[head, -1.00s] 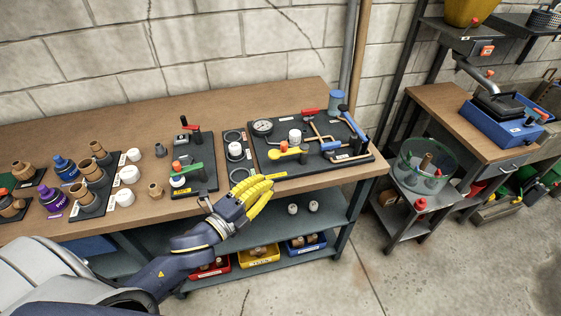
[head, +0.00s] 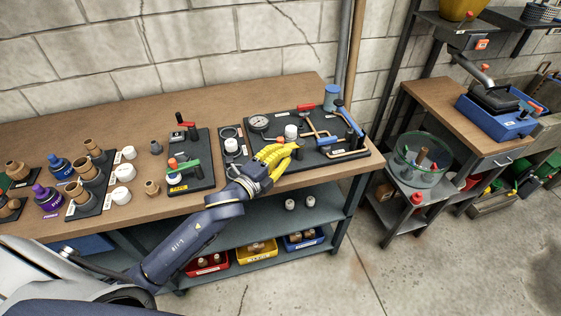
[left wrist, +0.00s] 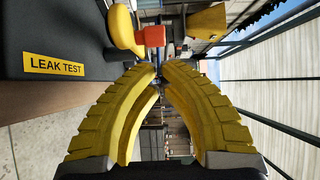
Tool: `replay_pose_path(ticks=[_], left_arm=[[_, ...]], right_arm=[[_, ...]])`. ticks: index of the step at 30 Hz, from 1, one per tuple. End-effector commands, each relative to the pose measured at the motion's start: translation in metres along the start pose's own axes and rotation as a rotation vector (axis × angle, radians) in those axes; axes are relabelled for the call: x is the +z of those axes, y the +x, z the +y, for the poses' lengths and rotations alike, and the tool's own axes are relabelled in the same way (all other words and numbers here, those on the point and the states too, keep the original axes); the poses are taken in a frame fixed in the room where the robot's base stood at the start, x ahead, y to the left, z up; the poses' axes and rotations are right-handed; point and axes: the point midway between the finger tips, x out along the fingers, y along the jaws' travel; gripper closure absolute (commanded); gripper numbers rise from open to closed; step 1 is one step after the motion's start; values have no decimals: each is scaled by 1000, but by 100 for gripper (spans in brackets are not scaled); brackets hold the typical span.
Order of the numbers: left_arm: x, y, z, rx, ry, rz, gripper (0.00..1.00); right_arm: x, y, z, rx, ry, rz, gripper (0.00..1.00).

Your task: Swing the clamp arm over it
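My left gripper (head: 288,152) reaches over the front edge of the black leak test board (head: 345,163). Its yellow fingers curve in and their tips come together with nothing visible between them in the left wrist view (left wrist: 159,69). A yellow arm (left wrist: 122,30) with an orange-red tip (left wrist: 150,36) lies just beyond the fingertips there, apart from them as far as I can tell. In the head view my fingers hide most of that arm. A white cap (head: 291,131) stands on the board behind my fingers. My right gripper is not in view.
A gauge (head: 259,123), copper pipes (head: 316,128) and a blue-handled lever (head: 348,118) crowd the board.

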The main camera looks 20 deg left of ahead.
Motion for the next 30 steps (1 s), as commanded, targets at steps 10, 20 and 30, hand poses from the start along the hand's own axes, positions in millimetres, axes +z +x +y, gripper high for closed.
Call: replay_pose_path(ticks=[10, 20, 30], left_arm=[[10, 10, 0, 0, 0, 0, 100], [10, 9, 0, -1, 0, 1, 100], [14, 10, 0, 1, 2, 48, 100]], right_arm=[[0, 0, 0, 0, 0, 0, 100], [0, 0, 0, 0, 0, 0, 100], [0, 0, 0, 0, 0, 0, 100]])
